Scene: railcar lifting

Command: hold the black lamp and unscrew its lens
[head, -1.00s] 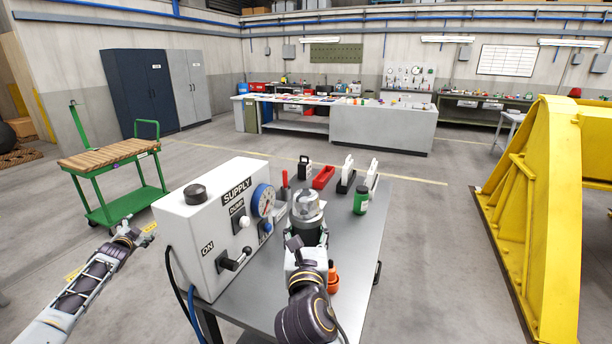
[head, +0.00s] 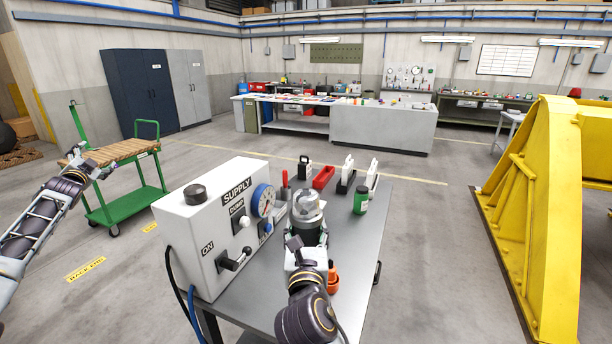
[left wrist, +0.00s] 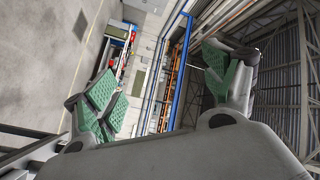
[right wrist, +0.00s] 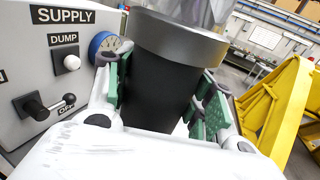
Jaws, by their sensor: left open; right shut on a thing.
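The black lamp (right wrist: 158,80) stands upright, with a grey ring (right wrist: 178,38) and a clear lens (head: 307,204) on top. My right gripper (right wrist: 165,95) is shut on its black body, one green-padded finger on each side. In the head view the right gripper (head: 308,246) partly hides the lamp's lower part, at the bench. My left gripper (head: 92,162) is raised at the left, well away from the lamp, in front of the green cart in the picture. In the left wrist view the left gripper (left wrist: 165,85) is wide open and empty.
A white supply box (head: 200,235) with knobs and a gauge stands on the metal bench (head: 350,270), left of the lamp. A yellow frame (head: 545,200) stands at the right.

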